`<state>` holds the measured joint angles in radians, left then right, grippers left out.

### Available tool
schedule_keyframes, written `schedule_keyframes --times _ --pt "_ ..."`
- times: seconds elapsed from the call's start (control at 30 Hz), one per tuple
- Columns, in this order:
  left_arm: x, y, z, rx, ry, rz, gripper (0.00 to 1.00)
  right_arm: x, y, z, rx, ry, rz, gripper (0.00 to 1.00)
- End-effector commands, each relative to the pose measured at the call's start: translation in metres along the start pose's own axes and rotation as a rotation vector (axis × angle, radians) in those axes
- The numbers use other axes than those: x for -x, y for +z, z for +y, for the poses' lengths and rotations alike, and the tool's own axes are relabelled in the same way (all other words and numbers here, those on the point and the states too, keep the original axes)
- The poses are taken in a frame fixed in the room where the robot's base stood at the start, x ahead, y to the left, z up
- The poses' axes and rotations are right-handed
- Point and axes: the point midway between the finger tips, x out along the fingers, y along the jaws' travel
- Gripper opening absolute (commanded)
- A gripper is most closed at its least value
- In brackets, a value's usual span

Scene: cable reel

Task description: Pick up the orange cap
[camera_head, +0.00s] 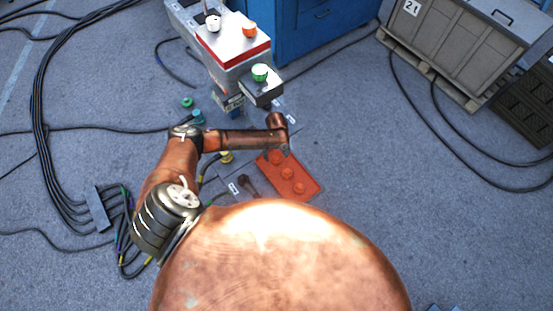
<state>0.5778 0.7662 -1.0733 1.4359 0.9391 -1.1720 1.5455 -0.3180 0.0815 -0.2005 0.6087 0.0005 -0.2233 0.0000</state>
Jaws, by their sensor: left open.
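An orange cap (249,29) sits on top of a grey box with a red band (240,62). A white cap (213,22) is beside it on the left, and a green cap (260,72) sits on a lower grey block (264,90) at the front. My left gripper (287,151) is at the end of my copper arm, in front of and below the box, apart from the orange cap. It is open, small and partly hidden, and nothing shows in it. My right gripper is not in view.
An orange plate (291,177) with round orange knobs lies below my left gripper. Green and teal caps (197,117) are left of the box. Black cables (41,100) run along the left floor. A blue cabinet (310,30) and grey crate (460,50) stand behind.

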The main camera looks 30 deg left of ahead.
Motion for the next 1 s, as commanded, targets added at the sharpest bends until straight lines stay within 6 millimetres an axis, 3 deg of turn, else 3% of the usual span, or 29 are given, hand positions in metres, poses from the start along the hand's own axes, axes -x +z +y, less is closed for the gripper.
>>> schedule_keyframes --times 0.2,0.47,0.77,1.0 --pt "-0.025 0.0 -0.002 0.0 -0.001 -0.001 0.57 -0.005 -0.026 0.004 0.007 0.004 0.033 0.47" --pt "-0.026 0.0 -0.002 0.0 -0.001 0.0 0.56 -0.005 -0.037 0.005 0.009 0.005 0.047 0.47" --pt "-0.026 -0.001 -0.002 0.001 -0.001 0.0 0.35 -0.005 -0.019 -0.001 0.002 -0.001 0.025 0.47" --pt "-0.026 -0.001 -0.002 0.001 -0.001 0.0 0.19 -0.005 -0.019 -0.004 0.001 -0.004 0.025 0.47"
